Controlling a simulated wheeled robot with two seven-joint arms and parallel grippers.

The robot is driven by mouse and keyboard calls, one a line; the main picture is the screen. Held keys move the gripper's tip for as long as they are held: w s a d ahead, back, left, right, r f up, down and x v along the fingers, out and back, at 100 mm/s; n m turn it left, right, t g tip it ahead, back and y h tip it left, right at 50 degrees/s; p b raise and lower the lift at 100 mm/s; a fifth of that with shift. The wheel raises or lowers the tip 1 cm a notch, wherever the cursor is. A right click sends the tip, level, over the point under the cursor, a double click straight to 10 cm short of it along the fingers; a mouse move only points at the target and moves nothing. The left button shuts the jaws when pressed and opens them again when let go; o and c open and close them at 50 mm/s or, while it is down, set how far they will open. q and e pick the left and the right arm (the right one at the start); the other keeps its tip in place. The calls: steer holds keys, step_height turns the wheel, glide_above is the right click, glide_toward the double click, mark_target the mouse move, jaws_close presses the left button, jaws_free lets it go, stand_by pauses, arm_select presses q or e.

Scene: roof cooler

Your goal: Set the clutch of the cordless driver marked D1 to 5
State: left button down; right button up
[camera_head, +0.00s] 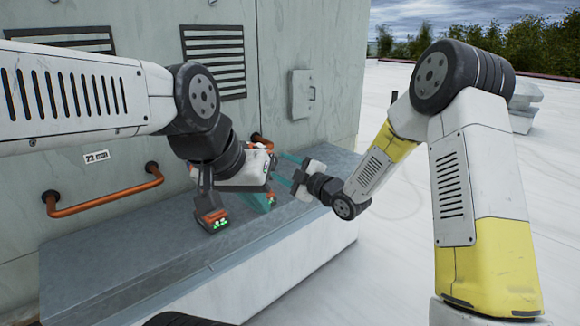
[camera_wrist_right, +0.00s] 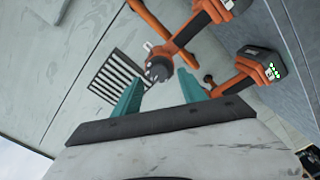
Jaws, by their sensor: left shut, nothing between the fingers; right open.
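A cordless driver (camera_head: 212,219) with an orange and black base and green lights shows below my left arm in the head view. Its upper part is hidden by my arm. The right wrist view shows a similar lit base (camera_wrist_right: 262,66) and an orange driver body with a grey chuck (camera_wrist_right: 159,69). I cannot read a D1 mark or the clutch number. My left gripper (camera_head: 262,202) is shut and empty, close beside the driver and partly hidden. My right gripper (camera_head: 288,169) is open, its teal fingers (camera_wrist_right: 160,92) pointing toward the driver with a gap between them.
A grey metal ledge (camera_head: 120,255) runs along the cabinet wall. An orange handle bar (camera_head: 105,198) on black mounts sticks out at left, near a "72 mm" label (camera_head: 97,157). Vents (camera_head: 214,60) and a small grey box (camera_head: 302,95) are on the wall.

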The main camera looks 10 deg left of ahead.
steer(key=shift+x, duration=1.15)
steer(key=shift+c, duration=0.2)
jaws_close()
